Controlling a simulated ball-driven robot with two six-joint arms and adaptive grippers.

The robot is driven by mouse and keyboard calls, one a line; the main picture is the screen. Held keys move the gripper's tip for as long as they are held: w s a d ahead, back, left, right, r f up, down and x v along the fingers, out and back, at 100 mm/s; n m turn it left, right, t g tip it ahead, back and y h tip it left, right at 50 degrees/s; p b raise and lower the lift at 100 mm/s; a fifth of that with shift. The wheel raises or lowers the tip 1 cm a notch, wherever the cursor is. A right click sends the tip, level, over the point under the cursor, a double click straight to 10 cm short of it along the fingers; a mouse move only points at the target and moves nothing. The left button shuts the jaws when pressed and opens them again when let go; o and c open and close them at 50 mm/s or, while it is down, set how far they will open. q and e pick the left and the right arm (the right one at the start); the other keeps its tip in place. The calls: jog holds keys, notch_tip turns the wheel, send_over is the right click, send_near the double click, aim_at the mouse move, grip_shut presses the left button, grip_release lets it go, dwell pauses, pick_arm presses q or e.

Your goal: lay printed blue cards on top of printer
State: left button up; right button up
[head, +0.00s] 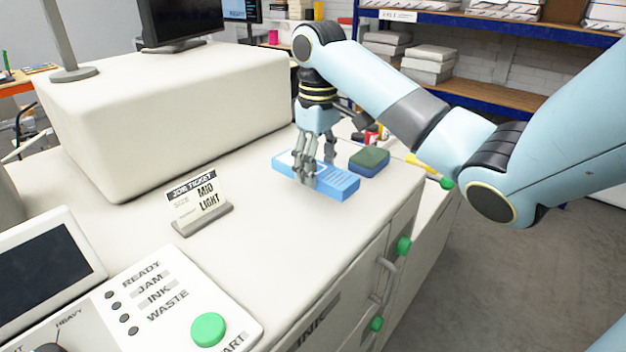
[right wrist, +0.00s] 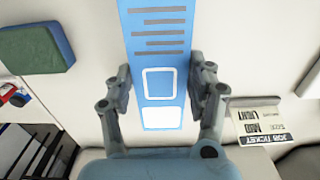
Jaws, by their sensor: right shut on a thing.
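The printed blue cards (head: 337,184) form a flat blue stack with white print on the white printer top (head: 270,218). My right gripper (head: 312,172) points down over the stack, with its fingers closed on the long sides near one end. In the right wrist view the blue cards (right wrist: 160,60) lie between the two fingers of the right gripper (right wrist: 163,85), which touch both edges. The stack looks to be on or just above the surface; I cannot tell which. My left gripper is not in either view.
A green and blue sponge-like block (head: 369,161) sits just right of the cards. A job ticket stand (head: 200,207) stands to the left, on the printer top. A control panel with a green button (head: 209,329) is at the front. A raised white housing (head: 190,120) stands behind.

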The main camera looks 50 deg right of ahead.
aim_at(314, 199)
jog(key=shift+w+a+f, duration=0.2)
jog(key=shift+w, duration=0.1)
notch_tip(314, 199, down, 3)
jog(key=shift+f+p, duration=0.15)
jog(key=shift+p, duration=0.4)
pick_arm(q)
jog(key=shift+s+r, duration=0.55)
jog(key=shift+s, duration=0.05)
pick_arm(e)
jog(key=shift+f, duration=0.4)
jog(key=shift+f, duration=0.15)
jog(key=o, duration=1.5)
jog(key=shift+c, duration=0.2)
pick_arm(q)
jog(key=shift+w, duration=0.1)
